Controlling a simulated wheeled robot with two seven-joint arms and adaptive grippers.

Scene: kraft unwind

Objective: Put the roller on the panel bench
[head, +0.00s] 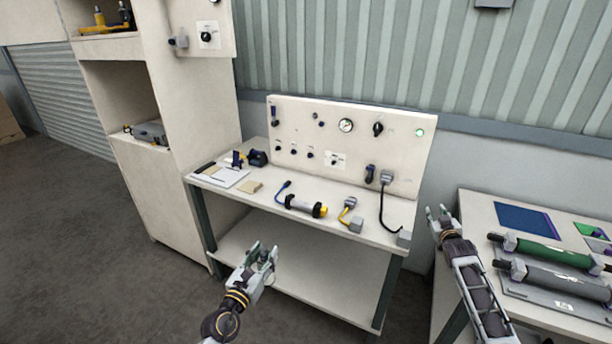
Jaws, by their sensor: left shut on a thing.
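The panel bench (347,194) is a white table with dark legs, a lower shelf and an upright panel (355,148) with knobs and a gauge. A green roller (548,251) and a grey roller (552,278) lie on the right table. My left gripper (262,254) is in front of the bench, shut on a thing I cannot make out. My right gripper (436,213) is open between the bench and the right table, apparently empty.
The bench top also holds a clipboard (221,177), a blue-black tool (257,158), a yellow connector (348,210) and a black cable (382,206). The right table (478,210) carries a blue mat (525,217). A shelf cabinet (190,100) stands at the left.

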